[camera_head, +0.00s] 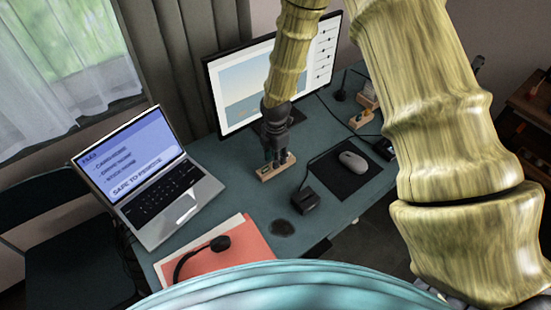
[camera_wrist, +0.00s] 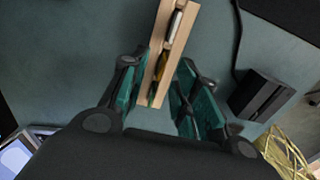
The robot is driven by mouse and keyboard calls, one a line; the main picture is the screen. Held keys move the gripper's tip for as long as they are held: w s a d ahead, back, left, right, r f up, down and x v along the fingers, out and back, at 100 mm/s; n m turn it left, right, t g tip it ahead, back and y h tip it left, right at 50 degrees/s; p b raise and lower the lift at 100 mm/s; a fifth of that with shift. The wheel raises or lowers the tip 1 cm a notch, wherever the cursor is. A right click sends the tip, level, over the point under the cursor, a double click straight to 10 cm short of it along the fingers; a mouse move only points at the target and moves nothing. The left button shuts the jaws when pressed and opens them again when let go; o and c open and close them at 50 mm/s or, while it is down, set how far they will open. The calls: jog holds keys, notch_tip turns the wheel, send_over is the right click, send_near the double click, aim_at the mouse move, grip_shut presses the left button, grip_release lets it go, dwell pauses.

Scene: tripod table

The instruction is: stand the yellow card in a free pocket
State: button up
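A narrow wooden block with pockets (camera_wrist: 180,45) lies below my gripper in the wrist view; it also shows on the desk in the head view (camera_head: 264,174). A pale, whitish piece (camera_wrist: 174,25) sits in its far pocket. A yellow piece (camera_wrist: 161,63), seemingly the yellow card, stands in a pocket nearer me. Another dark yellowish patch shows at the near end; I cannot tell whether it is a card or an empty pocket. My gripper (camera_wrist: 160,78) is open, its teal-padded fingers apart on either side of the block's near end. Contact with the block cannot be made out.
A black box (camera_head: 305,200) stands right of the block, also in the wrist view (camera_wrist: 262,97). A mouse (camera_head: 352,161) lies on a dark pad. A laptop (camera_head: 150,180) and headset (camera_head: 205,250) are left; a monitor (camera_head: 250,85) stands behind. Another wooden block (camera_head: 360,119) is farther right.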

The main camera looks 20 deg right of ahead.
notch_tip(320, 180, up, 11)
dwell(0.4)
jog(key=shift+f, duration=0.1)
dwell(0.4)
